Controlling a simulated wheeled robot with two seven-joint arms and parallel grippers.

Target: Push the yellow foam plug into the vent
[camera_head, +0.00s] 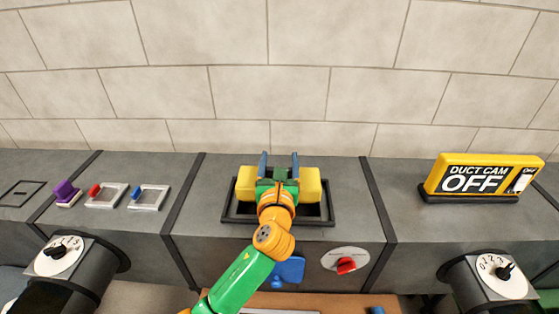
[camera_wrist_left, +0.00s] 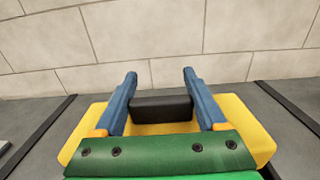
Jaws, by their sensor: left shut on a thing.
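The yellow foam plug (camera_head: 311,184) is at the dark-framed rectangular vent (camera_head: 331,214) in the grey duct top, in the middle of the head view. It covers the far part of the opening; a dark gap shows along the near side. I cannot tell how deep it sits. My left gripper (camera_head: 279,166) is over the plug's middle. In the left wrist view its blue fingers (camera_wrist_left: 160,100) are shut on a black block between them, with the yellow plug (camera_wrist_left: 246,130) around and below. My right gripper is not in view.
A yellow "DUCT CAM OFF" sign (camera_head: 483,175) stands at the right. A purple brush (camera_head: 66,193) and two small grey frames with red (camera_head: 106,197) and blue (camera_head: 149,198) parts lie at the left. Dials (camera_head: 59,257) (camera_head: 502,277) and a red knob (camera_head: 346,264) are in front. A tiled wall stands behind.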

